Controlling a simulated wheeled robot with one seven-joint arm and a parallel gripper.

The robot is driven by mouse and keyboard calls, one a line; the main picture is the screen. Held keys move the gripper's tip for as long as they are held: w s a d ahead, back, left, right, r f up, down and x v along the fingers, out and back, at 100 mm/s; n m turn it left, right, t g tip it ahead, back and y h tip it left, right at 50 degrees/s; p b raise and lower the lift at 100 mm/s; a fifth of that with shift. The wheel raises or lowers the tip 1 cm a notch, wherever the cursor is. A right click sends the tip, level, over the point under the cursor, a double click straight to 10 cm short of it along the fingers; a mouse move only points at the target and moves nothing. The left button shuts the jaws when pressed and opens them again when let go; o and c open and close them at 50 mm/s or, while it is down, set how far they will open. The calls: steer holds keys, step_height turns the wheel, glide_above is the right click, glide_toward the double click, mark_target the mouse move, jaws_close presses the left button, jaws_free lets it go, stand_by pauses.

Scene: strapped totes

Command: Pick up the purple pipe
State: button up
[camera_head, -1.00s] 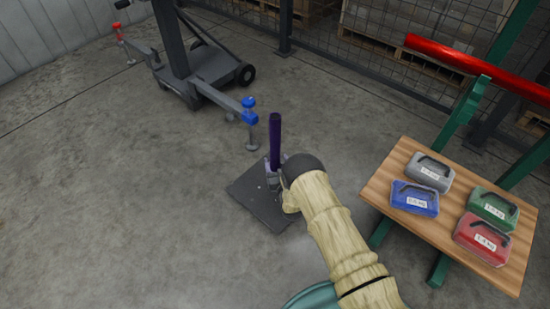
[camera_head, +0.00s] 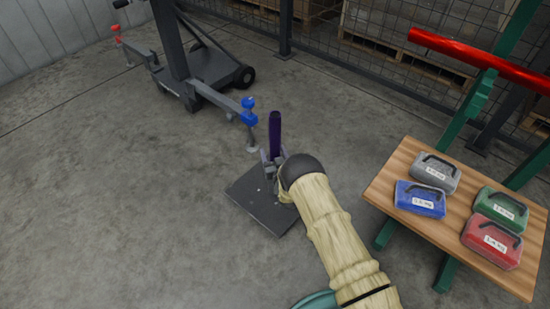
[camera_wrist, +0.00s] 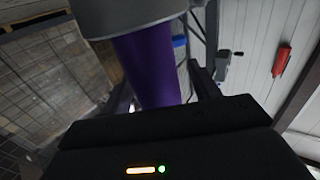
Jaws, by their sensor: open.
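The purple pipe (camera_head: 274,133) stands upright over a dark floor plate (camera_head: 262,210) in the head view. Its lower part is hidden behind my gripper and the sleeved arm. My gripper (camera_head: 273,160) is at the lower part of the pipe, with finger parts showing to either side of it. In the wrist view the purple pipe (camera_wrist: 150,65) fills the upper middle, below a grey cylindrical part. My gripper's dark fingers (camera_wrist: 165,88) show left and right of the pipe, open. Whether they touch it is not clear.
A wheeled grey stand (camera_head: 195,75) with a blue-tipped leg (camera_head: 249,110) is just behind the pipe. A wooden table (camera_head: 395,170) with several coloured, labelled totes stands at right, beside a green frame carrying a red pipe (camera_head: 470,62). Floor at left is clear.

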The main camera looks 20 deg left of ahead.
mark_target(273, 117)
steer(key=c, duration=1.3)
step_height(273, 117, up, 18)
steer(key=p, duration=0.8)
steer(key=shift+p, duration=0.35)
